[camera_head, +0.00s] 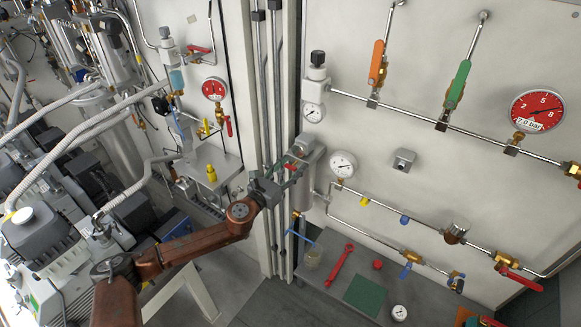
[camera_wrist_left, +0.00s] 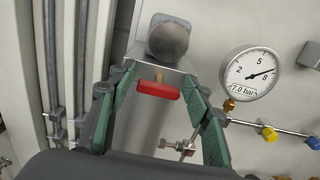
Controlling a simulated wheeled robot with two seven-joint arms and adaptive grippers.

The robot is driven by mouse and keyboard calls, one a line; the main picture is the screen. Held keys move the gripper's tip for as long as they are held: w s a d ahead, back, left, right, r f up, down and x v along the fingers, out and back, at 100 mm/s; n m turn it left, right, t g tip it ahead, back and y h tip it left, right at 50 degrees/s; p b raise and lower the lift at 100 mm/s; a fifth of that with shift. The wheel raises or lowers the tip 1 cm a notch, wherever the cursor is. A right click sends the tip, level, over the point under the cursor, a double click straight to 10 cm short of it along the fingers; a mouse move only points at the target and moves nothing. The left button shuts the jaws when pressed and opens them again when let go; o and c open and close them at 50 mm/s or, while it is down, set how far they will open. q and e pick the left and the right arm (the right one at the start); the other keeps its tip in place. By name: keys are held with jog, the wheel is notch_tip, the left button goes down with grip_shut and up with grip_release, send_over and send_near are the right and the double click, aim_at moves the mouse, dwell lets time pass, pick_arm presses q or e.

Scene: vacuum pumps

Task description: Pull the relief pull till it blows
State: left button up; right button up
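The relief pull (camera_wrist_left: 158,90) is a small red bar on a short brass stem. It sticks out of a grey cylinder (camera_wrist_left: 137,122) with a rounded grey cap on top. In the head view the red pull (camera_head: 291,166) shows small, partly covered by my left gripper (camera_head: 287,176). My left gripper is open, its two green-padded fingers apart on either side of the pull in the left wrist view. Gaps show between the bar and both fingers there. My right gripper is not in view.
A pressure gauge (camera_wrist_left: 250,75) marked 7.0 bar is right of the cylinder. Grey vertical conduits (camera_wrist_left: 68,70) run to the left. Below, a bench (camera_head: 325,283) holds a red wrench (camera_head: 340,265) and a green mat (camera_head: 366,295). Pumps and hoses crowd the left.

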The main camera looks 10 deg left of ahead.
pick_arm(q)
jog(key=c, duration=0.9)
jog(key=shift+c, duration=0.2)
jog(key=shift+a, duration=0.1)
jog(key=shift+s+a, duration=0.1)
jog(key=shift+s, duration=0.25)
jog(key=shift+w, duration=0.4)
jog(key=o, duration=1.6)
jog(key=shift+s, duration=0.1)
